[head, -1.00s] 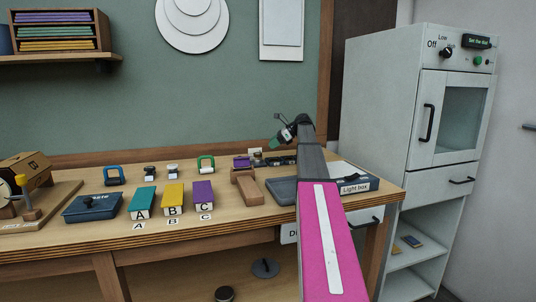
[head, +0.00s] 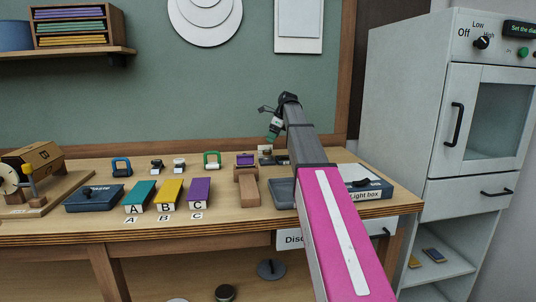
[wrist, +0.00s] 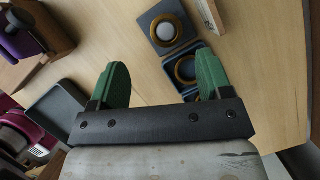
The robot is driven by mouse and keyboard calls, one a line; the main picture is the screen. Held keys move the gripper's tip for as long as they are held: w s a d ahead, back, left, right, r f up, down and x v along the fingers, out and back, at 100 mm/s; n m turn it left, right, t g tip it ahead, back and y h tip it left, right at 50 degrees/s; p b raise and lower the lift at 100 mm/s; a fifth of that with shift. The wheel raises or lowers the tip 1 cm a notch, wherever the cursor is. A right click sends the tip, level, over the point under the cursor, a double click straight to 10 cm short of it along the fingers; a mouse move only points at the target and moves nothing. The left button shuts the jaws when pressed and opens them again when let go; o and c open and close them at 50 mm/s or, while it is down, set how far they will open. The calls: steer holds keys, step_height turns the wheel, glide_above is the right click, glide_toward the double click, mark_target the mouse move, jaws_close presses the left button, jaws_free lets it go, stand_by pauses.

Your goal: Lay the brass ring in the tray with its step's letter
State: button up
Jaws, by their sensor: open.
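My gripper (head: 275,124) is raised over the back right of the bench, with its green fingers spread and empty in the wrist view (wrist: 161,60). Beyond the fingers in that view, a brass ring (wrist: 180,40) surrounds a white disc on a dark square piece. A second brass ring (wrist: 178,75) lies in a blue square holder beside it, nearer the right finger. Neither ring shows in the head view. A teal tray-like block (head: 140,194) marked A, a yellow one (head: 170,193) marked B and a purple one (head: 200,190) marked C stand in a row.
A dark blue case (head: 93,198) and a wooden device (head: 35,160) are at the left. A wooden stand (head: 247,188) and grey tray (head: 283,192) are beside my arm. The light box (head: 368,190) is at the right, near a tall cabinet (head: 430,100).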

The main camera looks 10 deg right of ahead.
mark_target(267, 151)
steer(key=x, duration=0.7)
steer(key=shift+w+d+f, duration=0.1)
steer(key=shift+w+f, duration=0.05)
steer(key=shift+w, duration=0.25)
steer(key=shift+c, duration=0.3)
steer(key=c, duration=1)
